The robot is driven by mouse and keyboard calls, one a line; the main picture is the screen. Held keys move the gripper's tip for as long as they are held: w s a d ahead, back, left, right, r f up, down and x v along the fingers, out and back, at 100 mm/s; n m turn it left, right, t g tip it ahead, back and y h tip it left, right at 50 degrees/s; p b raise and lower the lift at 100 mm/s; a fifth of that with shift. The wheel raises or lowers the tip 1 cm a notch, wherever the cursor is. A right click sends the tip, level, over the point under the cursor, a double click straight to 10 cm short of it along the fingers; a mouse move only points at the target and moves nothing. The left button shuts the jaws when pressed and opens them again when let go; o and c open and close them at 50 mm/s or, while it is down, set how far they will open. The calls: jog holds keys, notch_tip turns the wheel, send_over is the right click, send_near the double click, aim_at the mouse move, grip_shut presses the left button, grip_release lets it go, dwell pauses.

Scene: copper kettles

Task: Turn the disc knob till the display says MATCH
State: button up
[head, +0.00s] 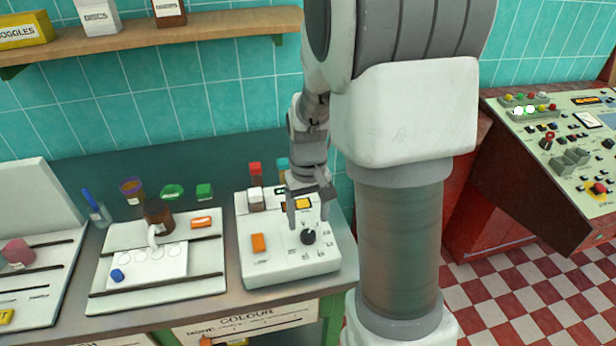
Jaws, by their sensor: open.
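The black disc knob (308,237) sits on the right front of a white instrument (262,275) on the bench. An orange block or button (258,243) is to the knob's left on the same panel. The small amber display (302,204) is on the upper part, partly behind my gripper, and its text is too small to read. My gripper (308,220) points down over the instrument with its fingers apart, one finger left of the knob and one above its right side. I cannot tell whether either finger touches the knob.
A tube with a red cap (255,173) and one with a teal cap (283,168) stand at the instrument's back. A white tray (110,290) with a brown jar (158,214) lies to the left. A shelf (150,42) hangs above. A control console (570,150) stands at right.

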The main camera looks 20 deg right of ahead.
aim_at(308, 234)
notch_tip(308, 234, up, 13)
jog(key=p, duration=0.1)
jog(key=shift+f, duration=0.15)
dwell(0.3)
jog(key=s+a+r+t, duration=0.2)
jog(key=s+a+r, duration=0.1)
jog(key=s, duration=0.4)
jog(key=s+a+r+n+t, duration=0.1)
jog(key=s+a+r+t, duration=0.2)
jog(key=s+a, duration=0.2)
jog(key=shift+s+t, duration=0.3)
jog(key=shift+s, duration=0.95)
jog(key=shift+a, duration=0.1)
